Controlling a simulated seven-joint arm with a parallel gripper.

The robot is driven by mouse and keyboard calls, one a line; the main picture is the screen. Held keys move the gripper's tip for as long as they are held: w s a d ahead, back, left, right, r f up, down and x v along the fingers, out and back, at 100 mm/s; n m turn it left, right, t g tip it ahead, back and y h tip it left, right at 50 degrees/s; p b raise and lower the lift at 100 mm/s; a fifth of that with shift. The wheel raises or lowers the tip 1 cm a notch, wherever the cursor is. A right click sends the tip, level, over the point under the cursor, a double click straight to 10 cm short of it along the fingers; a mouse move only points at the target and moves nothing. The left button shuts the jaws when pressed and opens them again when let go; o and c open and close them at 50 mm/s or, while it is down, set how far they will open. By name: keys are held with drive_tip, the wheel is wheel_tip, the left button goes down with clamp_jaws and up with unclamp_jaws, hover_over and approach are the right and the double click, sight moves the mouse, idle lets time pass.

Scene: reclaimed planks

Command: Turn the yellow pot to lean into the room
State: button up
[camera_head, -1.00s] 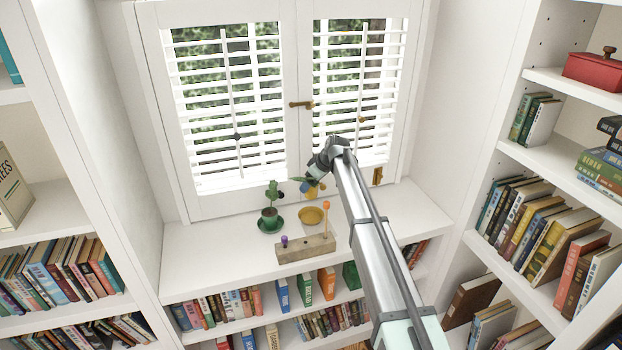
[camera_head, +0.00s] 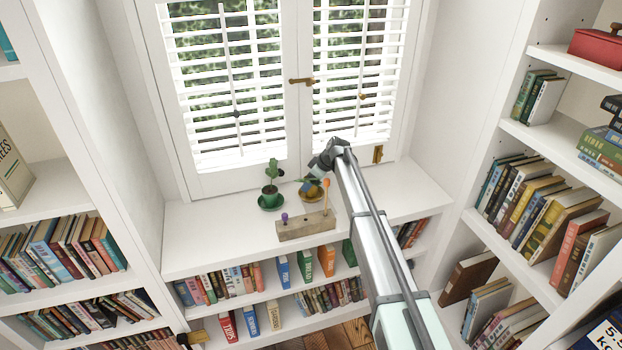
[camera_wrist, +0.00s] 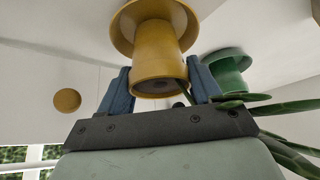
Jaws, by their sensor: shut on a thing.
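The yellow pot (camera_wrist: 158,48) sits between the blue fingers of my gripper (camera_wrist: 160,82) in the wrist view, with its dark opening facing the camera and a stem at its right edge. My gripper is shut on it. The yellow saucer (camera_wrist: 123,32) is right behind the pot; the pot appears to be at or in it, though contact is hard to tell. In the head view my gripper (camera_head: 311,185) is over the yellow saucer (camera_head: 312,197) on the white sill. My fingers mostly hide the pot there, and its plant's lean is unclear.
A green pot with a plant (camera_head: 271,195) stands on a green saucer just left. A wooden block (camera_head: 305,227) with a purple and an orange peg lies in front. The shuttered window (camera_head: 225,90) is behind. The sill (camera_head: 405,195) is clear at right.

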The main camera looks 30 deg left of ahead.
drive_tip(key=shift+f, duration=0.3)
drive_tip(key=o, duration=1.5)
drive_tip(key=v, duration=1.3)
drive_tip(key=shift+d+r, duration=0.2)
drive_tip(key=shift+r, duration=0.1)
